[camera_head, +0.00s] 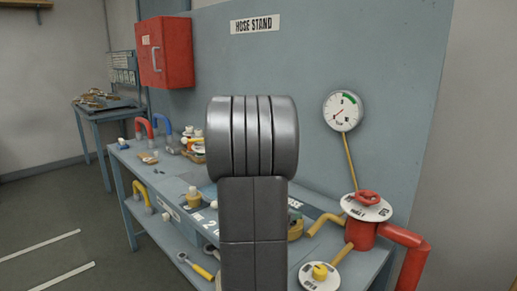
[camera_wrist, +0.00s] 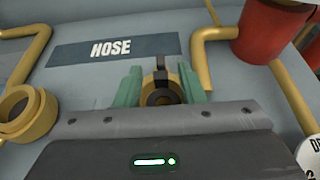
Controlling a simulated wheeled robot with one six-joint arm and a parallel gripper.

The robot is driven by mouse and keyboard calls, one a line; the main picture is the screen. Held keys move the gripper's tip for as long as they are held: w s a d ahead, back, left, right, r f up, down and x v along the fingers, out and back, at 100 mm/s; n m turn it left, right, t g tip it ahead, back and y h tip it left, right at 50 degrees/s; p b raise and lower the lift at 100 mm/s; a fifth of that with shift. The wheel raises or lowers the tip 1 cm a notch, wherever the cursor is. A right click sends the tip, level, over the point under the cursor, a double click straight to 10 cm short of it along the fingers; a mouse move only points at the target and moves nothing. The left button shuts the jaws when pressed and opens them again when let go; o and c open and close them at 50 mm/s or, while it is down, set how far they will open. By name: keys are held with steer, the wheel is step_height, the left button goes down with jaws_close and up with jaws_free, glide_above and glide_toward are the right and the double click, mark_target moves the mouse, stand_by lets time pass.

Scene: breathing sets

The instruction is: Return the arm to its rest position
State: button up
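My arm (camera_head: 252,220) stands upright in the middle of the head view, its grey rounded joint in front of the bench. My gripper is hidden behind it there. In the wrist view my gripper (camera_wrist: 161,86) shows two green fingers spread apart above its dark body. A dark ring-shaped part and a brass-coloured fitting (camera_wrist: 150,66) show in the gap between the fingers. I see no clear grip on them. The bench top with a HOSE label (camera_wrist: 112,49) lies beyond the fingers.
A blue-grey bench (camera_head: 130,158) holds several fittings. A red valve (camera_head: 361,233) with a red pipe (camera_head: 408,250) stands at right, below a gauge (camera_head: 343,111). A red box (camera_head: 165,52) hangs on the panel. The floor at left (camera_head: 50,215) is clear.

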steer(key=x, duration=0.3)
steer(key=shift+w+d+f, duration=0.15)
steer(key=shift+d+f, duration=0.05)
steer(key=shift+d, duration=0.05)
steer(key=shift+w+d+r+p, duration=0.2)
steer(key=shift+w+r+p, duration=0.15)
steer(key=shift+r+p, duration=0.45)
steer(key=shift+f+p, duration=0.25)
steer(key=shift+p, duration=0.55)
steer(key=shift+f+b, duration=0.3)
steer(key=shift+f, duration=0.25)
steer(key=shift+r, duration=0.15)
